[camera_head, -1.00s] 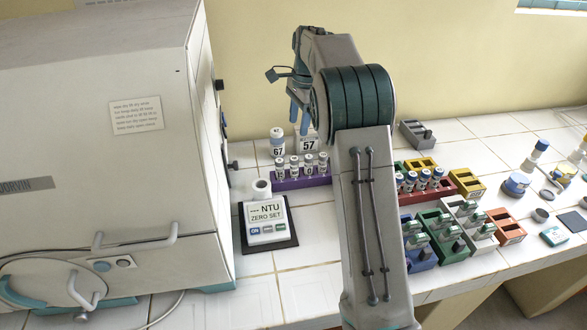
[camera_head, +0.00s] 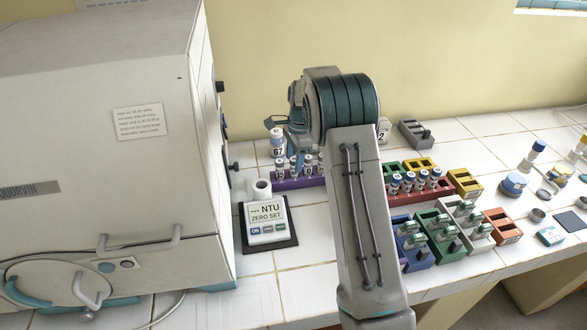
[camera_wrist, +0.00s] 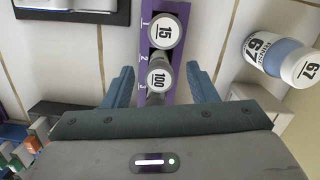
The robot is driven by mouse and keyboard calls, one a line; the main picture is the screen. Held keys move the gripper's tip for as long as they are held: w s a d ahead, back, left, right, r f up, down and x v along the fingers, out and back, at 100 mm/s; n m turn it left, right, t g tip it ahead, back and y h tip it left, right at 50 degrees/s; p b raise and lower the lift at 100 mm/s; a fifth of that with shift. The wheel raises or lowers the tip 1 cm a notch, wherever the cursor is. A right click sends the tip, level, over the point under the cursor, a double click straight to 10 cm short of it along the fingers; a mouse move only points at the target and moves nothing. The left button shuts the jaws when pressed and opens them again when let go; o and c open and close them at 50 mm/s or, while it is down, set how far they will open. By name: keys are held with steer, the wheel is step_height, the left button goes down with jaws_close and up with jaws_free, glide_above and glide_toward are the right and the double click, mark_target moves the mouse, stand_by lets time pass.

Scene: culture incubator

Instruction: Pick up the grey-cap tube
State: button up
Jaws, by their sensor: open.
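My gripper (camera_wrist: 162,90) is open, with one blue finger on each side of the purple rack (camera_wrist: 175,92) in the wrist view. Two tubes in the rack show round white tops, marked 15 (camera_wrist: 167,32) and 100 (camera_wrist: 159,77). The 100 tube lies between the fingers, and neither finger visibly touches it. Dark grey parts show beside these tops, but I cannot tell for sure which tube has the grey cap. In the head view my gripper (camera_head: 297,150) is over the purple rack (camera_head: 288,183) and hides part of its row of tubes.
A bottle marked 67 (camera_wrist: 287,60) stands close to the right finger; it also shows in the head view (camera_head: 277,141). The NTU meter (camera_head: 267,220) is in front of the rack. A large white incubator (camera_head: 100,150) is left. Coloured racks (camera_head: 428,192) with tubes are right.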

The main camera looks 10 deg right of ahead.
steer(key=shift+a+f, duration=0.1)
steer(key=shift+f, duration=0.4)
steer(key=c, duration=1.1)
steer(key=shift+o, duration=0.2)
steer(key=shift+r, duration=0.1)
